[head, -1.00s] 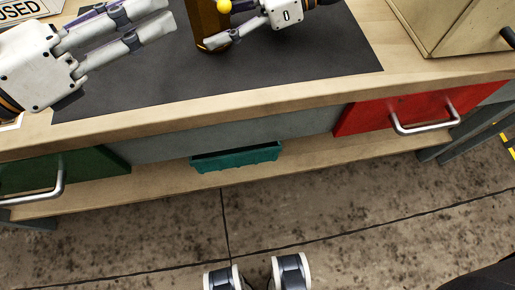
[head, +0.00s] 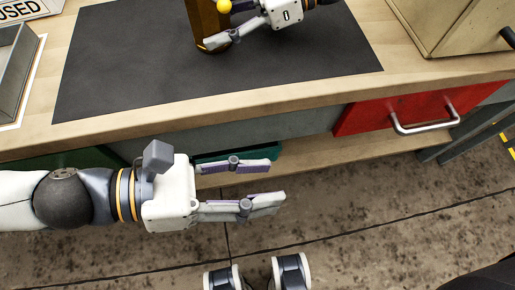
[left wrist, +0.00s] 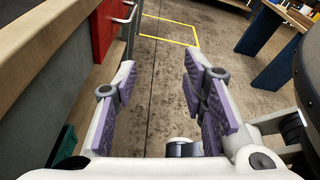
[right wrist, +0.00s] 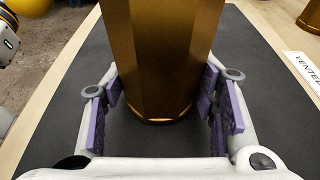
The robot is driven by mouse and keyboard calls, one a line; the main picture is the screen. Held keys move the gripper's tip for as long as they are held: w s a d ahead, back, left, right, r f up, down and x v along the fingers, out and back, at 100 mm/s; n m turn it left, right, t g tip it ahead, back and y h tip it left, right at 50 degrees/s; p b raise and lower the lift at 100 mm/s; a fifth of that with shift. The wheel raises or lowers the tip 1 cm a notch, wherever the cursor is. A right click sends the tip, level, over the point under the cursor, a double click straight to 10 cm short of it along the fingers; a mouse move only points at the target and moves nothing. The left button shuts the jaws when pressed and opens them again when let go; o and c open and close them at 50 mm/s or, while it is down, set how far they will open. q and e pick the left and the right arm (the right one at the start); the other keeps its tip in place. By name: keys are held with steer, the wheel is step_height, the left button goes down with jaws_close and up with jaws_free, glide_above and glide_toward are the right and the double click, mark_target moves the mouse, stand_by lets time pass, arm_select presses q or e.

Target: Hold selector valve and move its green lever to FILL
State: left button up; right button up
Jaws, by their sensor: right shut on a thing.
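A brass-coloured, faceted upright body, which looks like the selector valve (head: 205,22), stands on the dark mat, its top cut off by the head view's edge. A yellow ball (head: 223,6) shows at it. No green lever is visible. My right gripper (head: 222,40) is shut on the lower part of the body; in the right wrist view the body (right wrist: 160,60) stands between its fingers. My left gripper (head: 272,182) is open and empty, in front of the bench edge and away from the valve. The left wrist view shows only floor between its fingers (left wrist: 163,95).
The dark mat (head: 130,70) is mostly clear. A grey tray (head: 12,75) lies at the left, a beige box (head: 440,25) at the right. Below the bench top are a red drawer (head: 375,112) and a teal bin (head: 262,152), partly behind my left gripper. A label (right wrist: 303,68) lies right of the mat.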

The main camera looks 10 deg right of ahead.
arm_select(q)
steer(key=shift+s+f+g, duration=0.4)
steer(key=shift+s+f, duration=0.3)
steer(key=shift+s, duration=0.15)
steer(key=shift+w, duration=0.1)
jaws_close()
steer(key=w+a+r+m, duration=0.3)
steer(key=w+a, duration=0.1)
steer(key=w, duration=0.3)
steer(key=w+a+r+m, duration=0.4)
steer(key=w+a, duration=0.1)
steer(key=w, duration=0.3)
steer(key=w+a+r+m, duration=0.4)
steer(key=w, duration=0.3)
steer(key=shift+w+a, duration=0.25)
steer(key=shift+w, duration=0.1)
steer(key=w+a+r+m+t+h, duration=0.1)
steer(key=w+a+r+m, duration=0.35)
steer(key=r, duration=0.25)
steer(key=w+a+r+m+t, duration=0.1)
steer(key=w+a+r+m, duration=0.2)
steer(key=a+r+m, duration=0.25)
steer(key=s+d+f, duration=0.1)
steer(key=s+d, duration=0.1)
steer(key=d, duration=1.1)
steer(key=shift+s+d+f+m, duration=0.15)
steer(key=shift+d+f+m, duration=0.1)
steer(key=shift+f+m, duration=0.05)
